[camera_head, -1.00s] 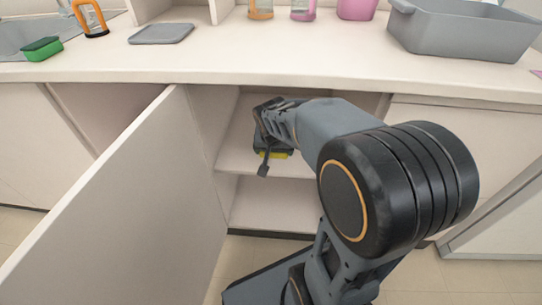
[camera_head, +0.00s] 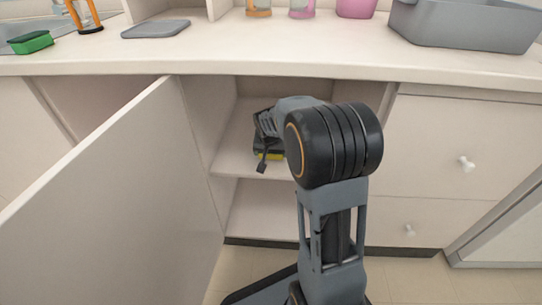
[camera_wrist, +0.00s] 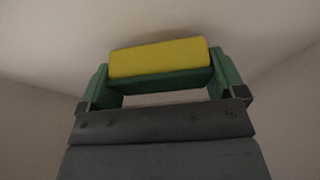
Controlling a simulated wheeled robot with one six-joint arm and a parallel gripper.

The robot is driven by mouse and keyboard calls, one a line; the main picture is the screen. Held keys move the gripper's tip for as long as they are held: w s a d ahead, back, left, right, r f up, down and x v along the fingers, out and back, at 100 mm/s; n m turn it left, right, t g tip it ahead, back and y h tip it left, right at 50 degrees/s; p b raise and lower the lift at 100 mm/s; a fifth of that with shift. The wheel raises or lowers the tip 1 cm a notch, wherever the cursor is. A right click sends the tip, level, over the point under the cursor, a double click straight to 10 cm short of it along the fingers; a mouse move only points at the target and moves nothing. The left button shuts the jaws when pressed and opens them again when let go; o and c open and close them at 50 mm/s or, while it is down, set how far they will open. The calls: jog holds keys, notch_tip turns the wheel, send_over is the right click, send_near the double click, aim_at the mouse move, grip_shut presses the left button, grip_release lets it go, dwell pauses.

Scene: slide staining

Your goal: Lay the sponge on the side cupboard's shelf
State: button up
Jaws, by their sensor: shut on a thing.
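My gripper (camera_head: 266,150) is inside the open side cupboard, above or at its shelf (camera_head: 230,162). In the wrist view the sponge (camera_wrist: 158,58) lies across between the two fingers (camera_wrist: 163,88), yellow face on top and green layer beneath. I cannot tell whether the sponge touches the shelf. The right part of the shelf is hidden behind my arm.
The cupboard door (camera_head: 110,190) stands wide open at the left. A lower compartment (camera_head: 258,210) lies under the shelf. The countertop (camera_head: 270,63) overhangs the opening. Drawers (camera_head: 450,150) are at the right.

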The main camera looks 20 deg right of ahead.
jog(key=shift+f, duration=0.6)
jog(key=shift+f, duration=0.25)
jog(key=o, duration=0.7)
jog(key=shift+r, duration=0.1)
